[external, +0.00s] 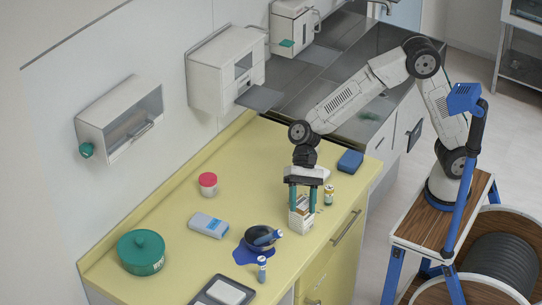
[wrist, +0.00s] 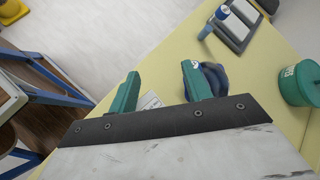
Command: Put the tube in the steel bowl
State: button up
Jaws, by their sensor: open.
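A dark grey steel bowl (external: 252,246) stands on a blue cloth at the counter's front. A small blue-and-white tube-like item (external: 278,234) shows at the bowl's right rim; I cannot tell whether it lies inside or across it. A blue-and-white cylinder (external: 262,270) stands upright in front of the bowl. My gripper (external: 302,208) is open and points down to the right of the bowl, its green fingers either side of a white carton (external: 300,222). In the wrist view, the bowl (wrist: 216,76) is partly hidden behind the right finger.
A small amber vial (external: 328,195) and a blue block (external: 350,161) are right of my gripper. A blue-and-white pack (external: 208,225), a red-lidded jar (external: 208,184) and a green lidded pot (external: 141,253) stand left. A dark tray (external: 208,294) lies at the front. The counter's back middle is clear.

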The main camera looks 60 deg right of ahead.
jog(key=s+d+r+n+t+h, duration=0.2)
jog(key=s+d, duration=0.3)
jog(key=d, duration=1)
jog(key=s+d+r+n+t+h, duration=0.2)
jog(key=s+d+r+h, duration=0.1)
jog(key=d, duration=1.3)
jog(key=s+d+r+n+t+h, duration=0.2)
jog(key=s+d, duration=0.4)
jog(key=d, duration=1)
jog(key=shift+s+d+r+h, duration=0.3)
jog(key=shift+r+h, duration=0.2)
jog(key=shift+h, duration=0.5)
